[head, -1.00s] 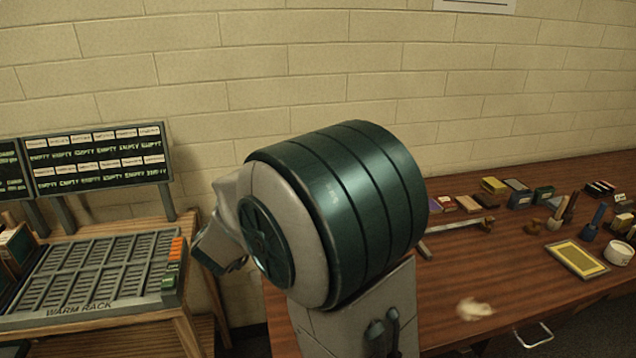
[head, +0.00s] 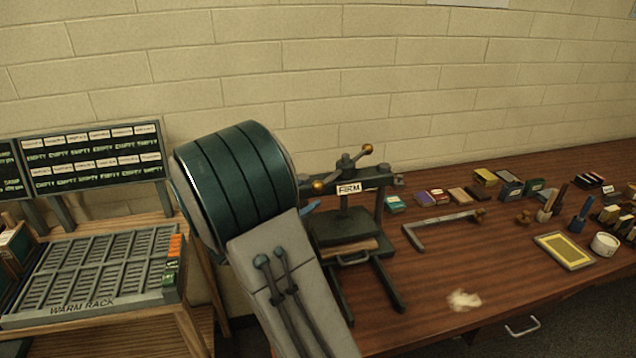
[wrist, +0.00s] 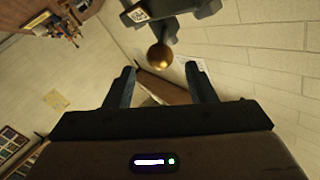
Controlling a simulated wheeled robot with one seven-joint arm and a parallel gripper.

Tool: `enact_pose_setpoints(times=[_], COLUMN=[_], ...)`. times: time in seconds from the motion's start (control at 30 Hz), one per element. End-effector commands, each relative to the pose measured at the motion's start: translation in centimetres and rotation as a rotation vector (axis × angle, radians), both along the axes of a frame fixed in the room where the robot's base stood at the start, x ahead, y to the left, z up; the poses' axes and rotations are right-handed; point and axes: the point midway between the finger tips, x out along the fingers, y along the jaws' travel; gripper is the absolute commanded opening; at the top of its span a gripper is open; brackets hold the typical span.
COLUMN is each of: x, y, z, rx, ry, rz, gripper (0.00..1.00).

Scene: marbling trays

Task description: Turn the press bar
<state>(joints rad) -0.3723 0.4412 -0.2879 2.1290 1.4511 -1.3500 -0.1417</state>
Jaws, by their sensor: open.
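The press (head: 345,226) stands on the wooden table in the head view, with a small sign reading FIRM on its dark frame. Its press bar (head: 343,168) lies across the top, with a brass ball at each end. One brass ball (wrist: 160,56) shows in the wrist view, just beyond and between the fingertips. My gripper (wrist: 161,72) is open, its two dark fingers apart with nothing held between them. In the head view my arm covers the area left of the press, and the gripper itself is hidden behind it.
A warm rack (head: 92,272) stands at the left below a dark board of labels (head: 95,160). Right of the press lie a metal square (head: 440,230), small boxes, a yellow framed panel (head: 565,251) and a white cup (head: 604,244). A pale scrap (head: 464,300) lies near the table's front.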

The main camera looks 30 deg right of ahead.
Motion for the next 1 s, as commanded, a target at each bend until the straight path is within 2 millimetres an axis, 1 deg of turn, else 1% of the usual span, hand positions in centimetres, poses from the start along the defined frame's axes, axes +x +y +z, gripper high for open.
enact_pose_setpoints(times=[0.03,0.1,0.2,0.3,0.47,0.73,0.77,0.8,0.87,0.9,0.93,1.0], x=[0.3,0.8,1.3,1.7,2.0,2.0,2.0,2.0,2.0,2.0,2.0,2.0], y=[-1.2,-2.4,-3.9,-4.9,-5.7,-5.8,-5.8,-5.8,-5.8,-5.8,-5.8,-5.8], z=[0.2,0.2,0.2,0.1,0.0,0.0,0.0,0.0,0.0,0.0,0.0,0.0], rx=[-0.001,-0.001,-0.001,0.000,0.001,0.001,0.001,0.001,0.001,0.001,0.001,0.000], ry=[0.003,0.001,0.001,0.001,-0.001,-0.001,-0.001,-0.001,-0.001,-0.001,-0.001,-0.001], rz=[-0.003,-0.004,-0.001,-0.001,0.001,0.001,0.001,0.001,0.001,0.001,0.001,0.002], gripper=[0.50,0.50,0.50,0.50,0.50,0.50,0.42,0.31,0.14,0.03,0.00,0.00])
